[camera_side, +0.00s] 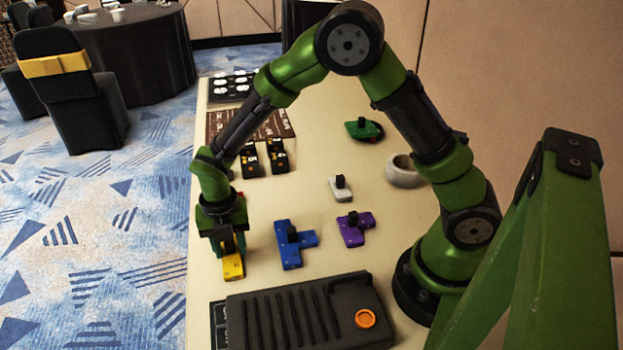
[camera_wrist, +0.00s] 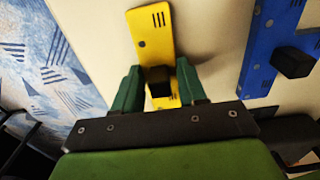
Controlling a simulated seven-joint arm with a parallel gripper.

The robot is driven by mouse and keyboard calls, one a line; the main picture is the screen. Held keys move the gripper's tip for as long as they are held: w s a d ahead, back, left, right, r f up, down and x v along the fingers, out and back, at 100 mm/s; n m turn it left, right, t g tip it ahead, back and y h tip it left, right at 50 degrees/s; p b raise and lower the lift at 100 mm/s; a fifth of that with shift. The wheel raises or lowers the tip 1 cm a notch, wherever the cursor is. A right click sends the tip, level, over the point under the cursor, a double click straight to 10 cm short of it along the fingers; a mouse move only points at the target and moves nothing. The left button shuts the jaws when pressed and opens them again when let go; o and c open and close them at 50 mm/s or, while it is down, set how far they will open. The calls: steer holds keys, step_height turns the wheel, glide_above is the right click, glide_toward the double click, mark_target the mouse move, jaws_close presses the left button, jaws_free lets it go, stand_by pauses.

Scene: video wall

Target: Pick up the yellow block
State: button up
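The yellow block (camera_side: 233,266) lies on the table near its left edge, directly under my gripper (camera_side: 228,240). The wrist view also shows the yellow block (camera_wrist: 150,35), with a black knob (camera_wrist: 160,82) on top. My gripper's green fingers (camera_wrist: 158,88) stand on either side of this knob. A narrow strip of yellow shows between the left finger and the knob, so the gripper looks open around it. The right finger is very close to the knob; whether it touches is unclear. The lower part of the block is partly hidden by the gripper.
A blue block (camera_side: 296,243) with a knob is close on the right; a purple block (camera_side: 355,230) is beyond it. A white block (camera_side: 341,188), green block (camera_side: 363,130) and grey ring (camera_side: 404,172) stand farther back. A dark ridged box (camera_side: 300,312) lies in front.

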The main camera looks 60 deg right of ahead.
jaws_close()
